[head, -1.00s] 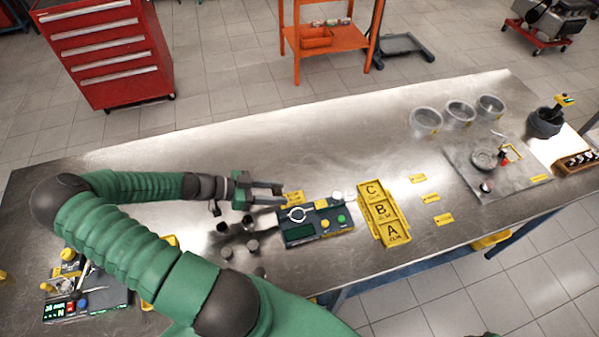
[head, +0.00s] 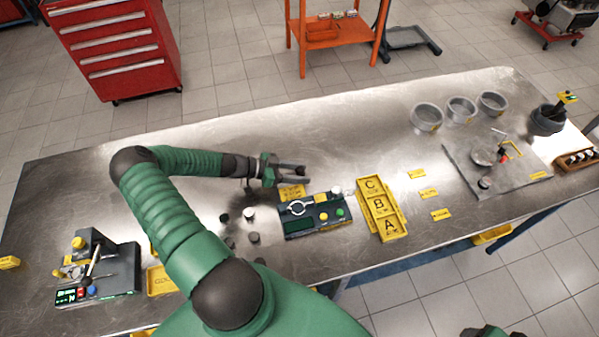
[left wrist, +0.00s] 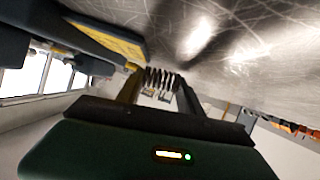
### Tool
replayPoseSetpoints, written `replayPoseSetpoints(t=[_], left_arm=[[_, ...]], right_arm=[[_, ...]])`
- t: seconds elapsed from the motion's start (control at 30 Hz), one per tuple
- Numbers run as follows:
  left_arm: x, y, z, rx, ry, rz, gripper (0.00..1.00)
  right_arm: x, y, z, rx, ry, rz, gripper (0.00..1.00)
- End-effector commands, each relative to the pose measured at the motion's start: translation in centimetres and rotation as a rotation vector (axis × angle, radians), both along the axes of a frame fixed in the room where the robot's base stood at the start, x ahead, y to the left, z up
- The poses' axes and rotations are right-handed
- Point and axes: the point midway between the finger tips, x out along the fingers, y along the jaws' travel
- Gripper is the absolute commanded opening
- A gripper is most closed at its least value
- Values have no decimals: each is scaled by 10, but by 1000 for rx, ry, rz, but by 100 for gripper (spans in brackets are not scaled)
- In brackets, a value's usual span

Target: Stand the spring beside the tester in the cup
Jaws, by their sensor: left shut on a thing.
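My left gripper (head: 298,174) is above the middle of the bench, just behind a small yellow label plate. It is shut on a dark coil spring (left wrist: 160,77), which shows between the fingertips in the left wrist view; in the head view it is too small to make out. A tester (head: 98,268) with a lever, a yellow knob and a lit display stands at the bench's left end, far from the gripper. A yellow tray or cup (head: 161,281) is right beside it, partly hidden by my arm.
A dark device (head: 313,216) with a ring and buttons sits just in front of the gripper. Several small cylinders (head: 249,213) stand to its left. Yellow trays A, B, C (head: 381,210) are to the right. A dark cup (head: 547,120) stands far right.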

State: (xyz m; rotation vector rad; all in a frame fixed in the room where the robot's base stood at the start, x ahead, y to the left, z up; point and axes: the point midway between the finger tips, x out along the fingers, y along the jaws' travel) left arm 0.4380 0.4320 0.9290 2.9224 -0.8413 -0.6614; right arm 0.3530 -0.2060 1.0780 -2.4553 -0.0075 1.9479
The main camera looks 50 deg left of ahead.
Motion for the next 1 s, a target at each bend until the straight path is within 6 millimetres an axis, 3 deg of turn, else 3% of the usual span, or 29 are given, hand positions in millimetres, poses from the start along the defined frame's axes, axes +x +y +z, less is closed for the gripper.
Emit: replayPoseSetpoints(t=[0.13, 0.17, 0.2, 0.8, 0.97, 1.0], left_arm=[[0, 2, -7, -1, 0, 1, 4], [0, 3, -6, 0, 0, 2, 47], [0, 3, -5, 0, 2, 3, 53], [-3, 5, -9, 5, 10, 9, 53], [-3, 4, 2, 5, 10, 7, 53], [-7, 9, 0, 7, 10, 11, 53]], right_arm=[[0, 0, -7, 0, 0, 1, 68], [0, 0, -5, 0, 0, 1, 68], [0, 0, -5, 0, 0, 1, 68], [0, 0, -5, 0, 0, 1, 68], [0, 0, 7, 0, 0, 1, 68], [0, 0, 0, 0, -1, 1, 68]])
